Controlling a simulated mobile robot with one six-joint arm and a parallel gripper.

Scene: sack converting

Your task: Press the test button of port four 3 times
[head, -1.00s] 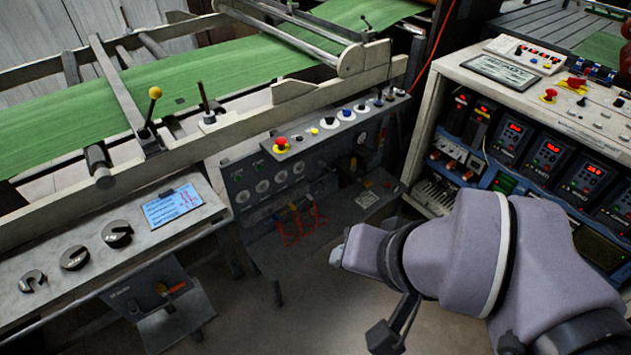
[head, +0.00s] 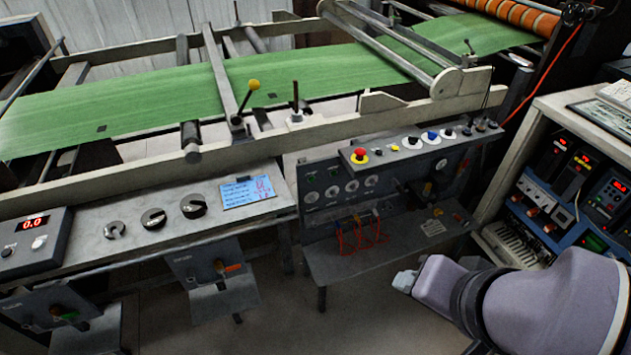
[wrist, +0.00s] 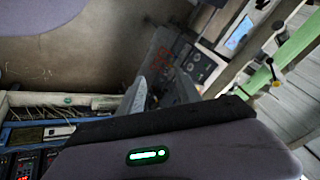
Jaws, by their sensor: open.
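The grey panel (head: 440,172) under the green web carries a row of round pale dials (head: 351,186) with small green marks above some of them. Red leads (head: 362,238) hang in front of a small block of connectors below. I cannot make out port labels or tell which part is the test button of port four. My gripper (wrist: 160,92) shows at the edge of a dark housing in the wrist view, open, with nothing seen between its fingers. My arm enters the head view at lower right, and its end is apart from the panel.
A red emergency stop (head: 359,155) and several knobs line the panel's top ledge. A blue-lit label (head: 247,190) and black round knobs (head: 153,218) are on the bench at left. A cabinet of red-digit drives (head: 606,195) stands at right. Bare floor lies in front.

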